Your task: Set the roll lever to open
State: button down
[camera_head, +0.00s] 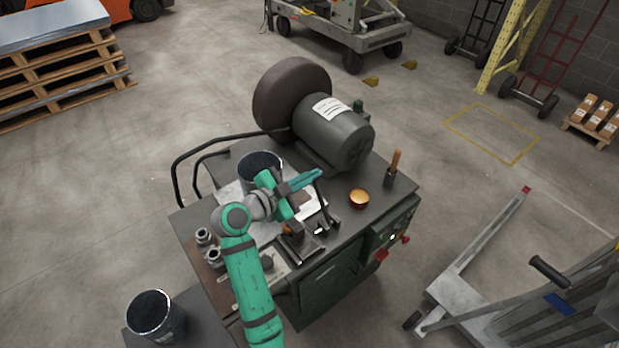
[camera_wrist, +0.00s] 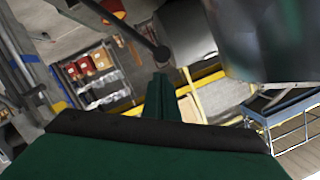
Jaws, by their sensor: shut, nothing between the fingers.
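My gripper (camera_head: 316,174) is over the dark green machine bench (camera_head: 345,232), its teal fingers pointing right. In the wrist view the fingers (camera_wrist: 160,80) are together with nothing between them. A thin dark lever (camera_head: 322,199) stands on the bench just below the fingertips. In the wrist view a dark rod with a round knob (camera_wrist: 162,53) ends right by the fingertips; it looks like the same lever. I cannot tell whether they touch, nor read any open marking. The lever's lower end is close to small metal fittings (camera_head: 318,229).
A motor (camera_head: 335,135) with a large dark wheel (camera_head: 290,92) fills the bench's back. A dark bucket (camera_head: 260,164) stands behind my wrist, and a copper bowl (camera_head: 359,198) and a wooden-handled tool (camera_head: 394,168) stand right. Red handles (camera_head: 381,256) stick out in front.

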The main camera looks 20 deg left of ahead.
jog(key=d+r+v, duration=0.1)
jog(key=r+v, duration=0.1)
jog(key=v, duration=0.8)
jog(key=shift+s+d, duration=0.25)
jog(key=shift+s, duration=0.3)
